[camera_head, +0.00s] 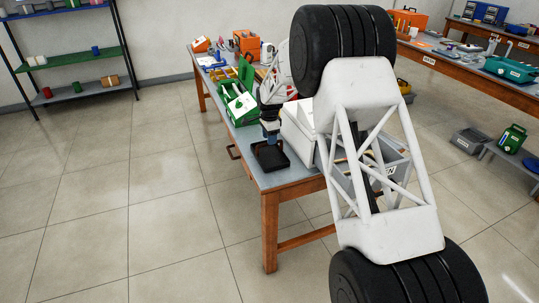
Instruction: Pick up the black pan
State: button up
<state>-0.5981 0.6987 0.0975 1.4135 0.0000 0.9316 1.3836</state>
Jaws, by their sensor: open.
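The black pan (270,157), a small square tray with a raised rim, lies on the grey top of the wooden-legged table (291,188), near its front left corner. My gripper (271,141) points down just above the pan's far edge, with its fingers apart. Its tips overlap the pan's far rim in this view; I cannot tell whether they touch it. Nothing shows held between them.
A green-and-white toolbox (239,104) stands behind the gripper. A white box (298,127) and a grey bin (397,168) stand to the right. Orange cases are farther back. Floor left of the table is clear. Large white framework and black wheels block part of the view.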

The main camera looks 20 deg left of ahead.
aim_at(270, 150)
jog(key=shift+f, duration=0.1)
jog(key=shift+f, duration=2.5)
grip_shut()
